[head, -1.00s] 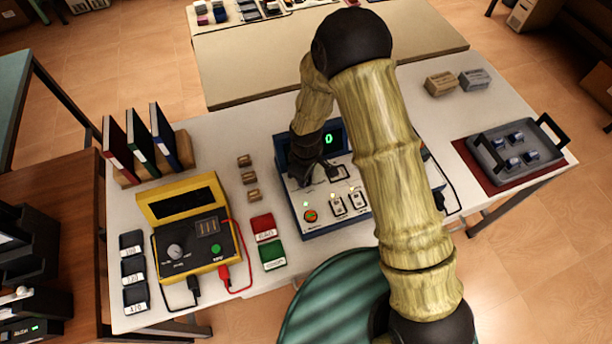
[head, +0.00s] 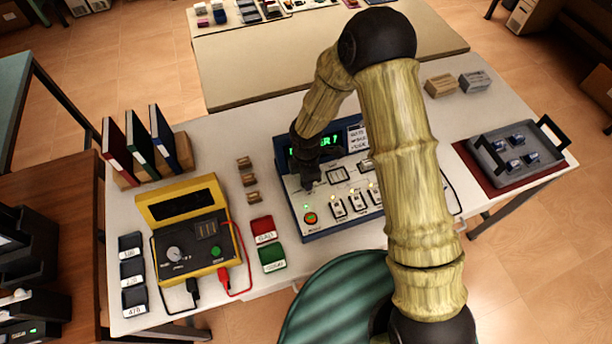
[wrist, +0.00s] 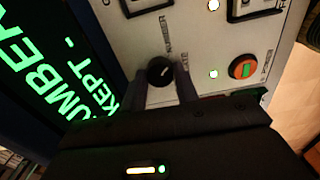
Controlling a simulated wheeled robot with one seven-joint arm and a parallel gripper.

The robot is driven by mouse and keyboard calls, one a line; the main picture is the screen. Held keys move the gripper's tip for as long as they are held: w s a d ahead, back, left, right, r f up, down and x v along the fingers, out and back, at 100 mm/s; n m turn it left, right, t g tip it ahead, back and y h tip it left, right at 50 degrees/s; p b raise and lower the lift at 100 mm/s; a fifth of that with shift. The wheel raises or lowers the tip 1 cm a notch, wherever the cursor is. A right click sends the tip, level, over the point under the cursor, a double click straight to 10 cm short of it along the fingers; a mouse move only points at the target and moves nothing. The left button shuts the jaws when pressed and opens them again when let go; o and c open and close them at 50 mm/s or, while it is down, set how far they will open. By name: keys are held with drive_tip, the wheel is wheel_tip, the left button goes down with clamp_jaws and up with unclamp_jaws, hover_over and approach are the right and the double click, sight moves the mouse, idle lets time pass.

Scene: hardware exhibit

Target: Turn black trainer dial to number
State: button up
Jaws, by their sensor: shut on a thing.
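The trainer (head: 335,225) is a blue box with a pale panel on the white table. Its black dial (wrist: 158,68) is a small round knob with a light pointer mark in the wrist view; in the head view my gripper hides it. My gripper (wrist: 163,79) has its two dark fingers on either side of the dial, shut on it; it also shows at the panel's left part in the head view (head: 309,183). The trainer's display (wrist: 68,65) shows green letters, partly cut off, reading "UMBER" and "KEPT".
A yellow meter (head: 205,262) with leads stands to the left, beside red (head: 263,230) and green (head: 272,257) pads. Three binders (head: 140,148) stand behind it. A grey tray (head: 482,160) with blue-and-white items is at right. Free table lies between the trainer and tray.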

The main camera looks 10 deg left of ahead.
drive_tip(key=shift+n, duration=0.3)
drive_tip(key=o, duration=1)
wheel_tip(320, 180, up, 18)
drive_tip(key=shift+f+b, duration=0.25)
drive_tip(key=shift+b, duration=0.15)
